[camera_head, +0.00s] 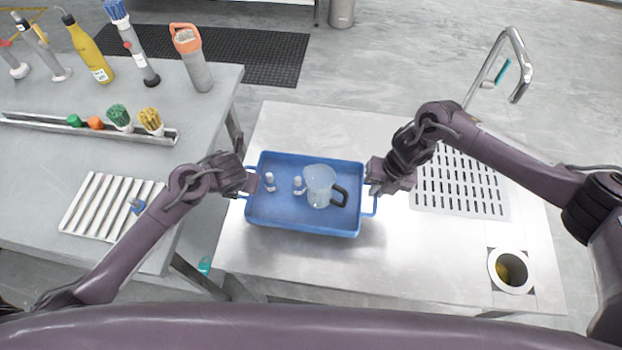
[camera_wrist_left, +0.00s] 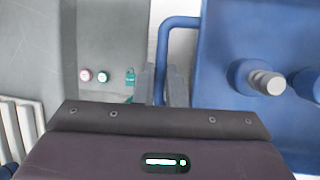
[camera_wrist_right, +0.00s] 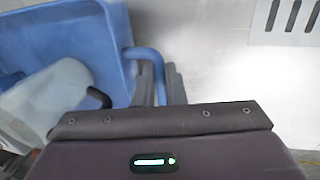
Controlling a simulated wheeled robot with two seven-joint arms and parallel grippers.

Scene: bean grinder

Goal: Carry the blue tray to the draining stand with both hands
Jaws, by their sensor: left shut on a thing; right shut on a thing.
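The blue tray (camera_head: 300,222) is over the left part of the metal counter, and I cannot tell whether it touches it. It carries a clear jug (camera_head: 319,186) with a black handle and two small grey-topped pieces (camera_head: 269,182). My left gripper (camera_head: 250,182) is shut on the tray's left handle, which shows between the fingers in the left wrist view (camera_wrist_left: 162,85). My right gripper (camera_head: 374,180) is shut on the right handle, also seen in the right wrist view (camera_wrist_right: 157,85). The draining stand is probably the slotted plate (camera_head: 460,185) right of the tray, partly behind my right arm.
A tap (camera_head: 515,60) rises at the back right, and a round bin opening (camera_head: 510,270) sits front right. A grey table (camera_head: 60,150) on the left holds several bottles, brushes and a white ribbed rack (camera_head: 100,205). The counter before the slotted plate is clear.

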